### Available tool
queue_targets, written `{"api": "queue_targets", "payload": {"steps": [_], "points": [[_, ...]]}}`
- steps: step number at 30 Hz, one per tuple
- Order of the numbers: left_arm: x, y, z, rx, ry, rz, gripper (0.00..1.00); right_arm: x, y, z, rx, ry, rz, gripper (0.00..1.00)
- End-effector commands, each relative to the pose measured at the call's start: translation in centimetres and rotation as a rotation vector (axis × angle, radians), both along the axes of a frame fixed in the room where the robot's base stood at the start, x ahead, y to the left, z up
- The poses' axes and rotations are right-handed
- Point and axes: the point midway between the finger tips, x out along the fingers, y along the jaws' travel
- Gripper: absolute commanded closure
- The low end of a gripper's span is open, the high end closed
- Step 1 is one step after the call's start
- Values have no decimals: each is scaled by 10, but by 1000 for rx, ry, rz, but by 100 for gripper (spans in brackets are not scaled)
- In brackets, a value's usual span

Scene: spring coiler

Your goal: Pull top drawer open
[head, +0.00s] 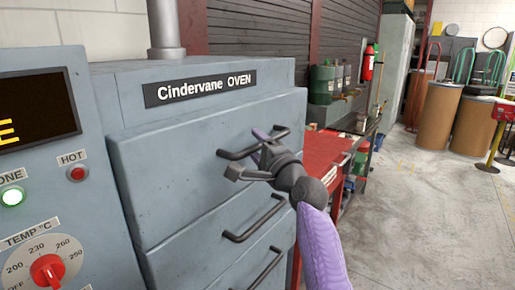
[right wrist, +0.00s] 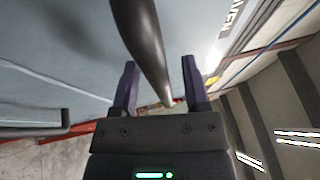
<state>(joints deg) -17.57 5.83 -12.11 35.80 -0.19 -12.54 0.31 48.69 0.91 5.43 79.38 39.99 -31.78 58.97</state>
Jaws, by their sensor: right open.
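The grey Cindervane oven (head: 118,85) has a stack of drawers in its front. The top drawer (head: 165,170) sits flush with the front and looks shut. Its dark bar handle (head: 228,156) crosses behind my right gripper (head: 248,152) in the head view. In the right wrist view, the handle bar (right wrist: 143,40) runs between the two purple fingers of my right gripper (right wrist: 160,64). The fingers are open, with gaps on both sides of the bar. The gripper partly hides the handle in the head view. My left gripper is not in view.
Two lower drawer handles (head: 254,222) (head: 268,268) stick out below. A control panel with a red dial (head: 47,271) is at left. The floor at right (head: 430,220) is clear.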

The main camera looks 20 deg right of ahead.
Motion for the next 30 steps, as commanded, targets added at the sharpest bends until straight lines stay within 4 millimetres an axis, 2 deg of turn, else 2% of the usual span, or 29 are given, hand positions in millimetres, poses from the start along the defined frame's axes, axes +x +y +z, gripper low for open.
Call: {"api": "queue_targets", "payload": {"steps": [2, 9, 11, 30], "points": [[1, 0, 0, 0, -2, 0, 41, 0, 0, 0, 0, 0, 0, 42], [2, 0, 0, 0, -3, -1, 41, 0, 0, 0, 0, 1, 0, 90], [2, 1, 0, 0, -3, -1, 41, 0, 0, 0, 0, 1, 0, 100], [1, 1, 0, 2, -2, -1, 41, 0, 0, -1, -1, 3, 0, 100]]}}
